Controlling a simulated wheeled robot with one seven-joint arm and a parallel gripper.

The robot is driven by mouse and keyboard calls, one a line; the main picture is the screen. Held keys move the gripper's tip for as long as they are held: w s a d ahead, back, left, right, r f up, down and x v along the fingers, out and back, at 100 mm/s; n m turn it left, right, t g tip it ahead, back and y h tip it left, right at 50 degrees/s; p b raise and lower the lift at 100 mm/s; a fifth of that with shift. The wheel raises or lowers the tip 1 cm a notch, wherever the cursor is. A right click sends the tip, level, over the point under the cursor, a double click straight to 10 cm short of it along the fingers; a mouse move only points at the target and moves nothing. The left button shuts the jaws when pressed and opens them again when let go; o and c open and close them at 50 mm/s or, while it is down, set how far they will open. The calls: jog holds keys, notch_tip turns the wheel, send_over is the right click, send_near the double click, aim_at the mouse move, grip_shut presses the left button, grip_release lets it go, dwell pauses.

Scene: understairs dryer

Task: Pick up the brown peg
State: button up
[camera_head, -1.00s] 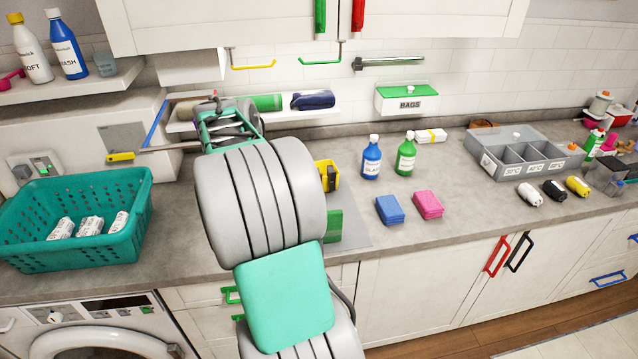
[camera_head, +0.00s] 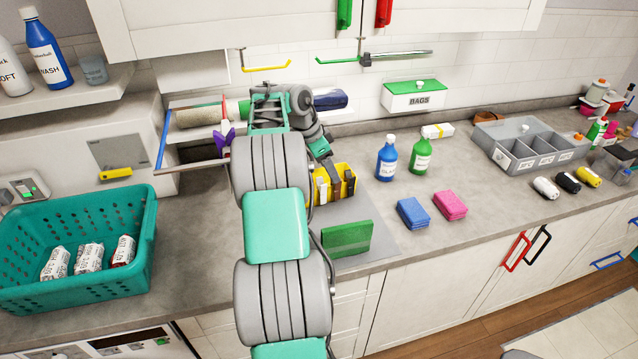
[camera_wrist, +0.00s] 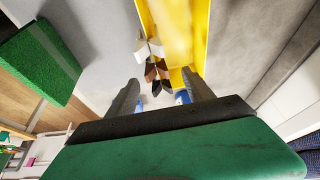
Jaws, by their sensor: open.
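A yellow caddy (camera_head: 348,172) stands on the counter, with several small pegs along its front side. In the wrist view the yellow caddy (camera_wrist: 185,30) is at the top, and a white peg (camera_wrist: 148,48), the brown peg (camera_wrist: 157,70) and a black peg (camera_wrist: 161,87) sit in a row along its edge. My gripper (camera_wrist: 160,82) is open, its two fingers apart on either side of the lower pegs. I cannot tell whether the fingers touch them. In the head view my arm partly covers the caddy.
A green block (camera_head: 347,238) stands in front of the caddy, left in the wrist view (camera_wrist: 40,62). Blue (camera_head: 387,158) and green (camera_head: 421,154) bottles and blue (camera_head: 413,213) and pink (camera_head: 450,205) sponges are to the right. A teal basket (camera_head: 75,265) is at left.

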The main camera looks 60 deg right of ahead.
aim_at(336, 185)
jog(key=x, duration=0.2)
jog(key=p+x, duration=0.1)
jog(key=x, duration=0.2)
jog(key=a+x, duration=0.1)
jog(key=x, duration=0.1)
jog(key=shift+d+f, duration=0.15)
jog(key=shift+f, duration=0.3)
grip_shut()
